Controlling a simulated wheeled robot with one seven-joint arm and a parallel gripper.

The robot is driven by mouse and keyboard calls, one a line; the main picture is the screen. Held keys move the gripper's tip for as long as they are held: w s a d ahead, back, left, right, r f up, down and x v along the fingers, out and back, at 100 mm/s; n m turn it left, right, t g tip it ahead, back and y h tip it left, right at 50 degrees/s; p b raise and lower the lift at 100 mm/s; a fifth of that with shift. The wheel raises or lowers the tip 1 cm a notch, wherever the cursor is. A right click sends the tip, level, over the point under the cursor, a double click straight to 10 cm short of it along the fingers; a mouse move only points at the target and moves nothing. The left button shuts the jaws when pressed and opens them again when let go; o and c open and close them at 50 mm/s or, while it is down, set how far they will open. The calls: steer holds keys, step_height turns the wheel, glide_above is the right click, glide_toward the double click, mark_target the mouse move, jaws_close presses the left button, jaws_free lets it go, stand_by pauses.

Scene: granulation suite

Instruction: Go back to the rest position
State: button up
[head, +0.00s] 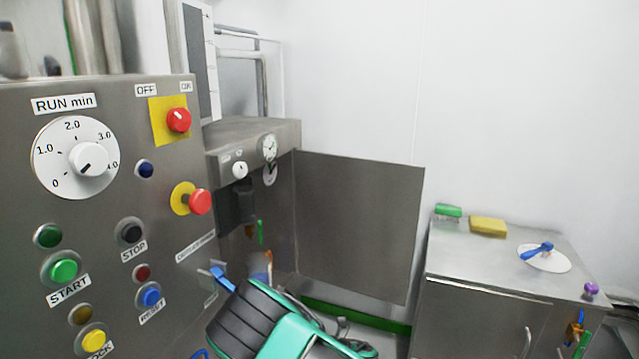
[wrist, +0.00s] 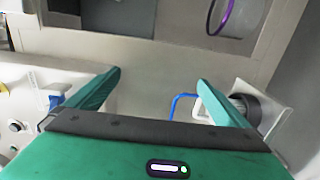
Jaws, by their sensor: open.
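My gripper (wrist: 159,82) shows in the wrist view with its two green fingers spread wide apart. Nothing is between the fingers; I see a pale grey surface beyond them. In the head view the green and black end of my arm is at the bottom centre, just right of the control panel (head: 112,215). The fingertips cannot be made out clearly there.
The steel control panel with its dial (head: 75,158) and buttons fills the left. A steel cabinet (head: 470,320) stands at right, carrying a yellow sponge (head: 488,226) and a blue-handled white disc (head: 545,260). In the wrist view a blue loop (wrist: 178,104) lies near the right finger.

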steer(key=w+d+r+m+t+h, duration=0.4)
steer(key=w+d+r+m+h, duration=0.15)
steer(key=w+d, duration=0.35)
steer(key=w+d+r+m+t+h, duration=0.45)
steer(key=w+d+m, duration=0.2)
steer(key=d, duration=0.35)
steer(key=s+d+r+m+g+h, duration=0.15)
steer(key=d+m+h, duration=0.4)
steer(key=d, duration=0.85)
steer(key=w+d+r+m+g+h, duration=0.1)
steer(key=d+r+m+h, duration=0.35)
steer(key=d, duration=0.95)
steer(key=s+d+m+g+h, duration=0.1)
steer(key=s+d+m+g, duration=0.4)
steer(key=s, duration=0.4)
steer(key=s+d+m+g+h, duration=0.1)
steer(key=s+d+m+g, duration=0.1)
steer(key=s+d+m, duration=0.5)
steer(key=s+a+r+m+g+y, duration=0.1)
steer(key=s+a+r+g+y, duration=0.1)
steer(key=s, duration=1.4)
steer(key=s+a+r+m+g+y, duration=0.2)
steer(key=s+a+r+g+y, duration=0.1)
steer(key=s, duration=1.4)
steer(key=shift+m+g+y, duration=0.3)
steer(key=shift+g+y, duration=0.1)
steer(key=shift+g, duration=0.4)
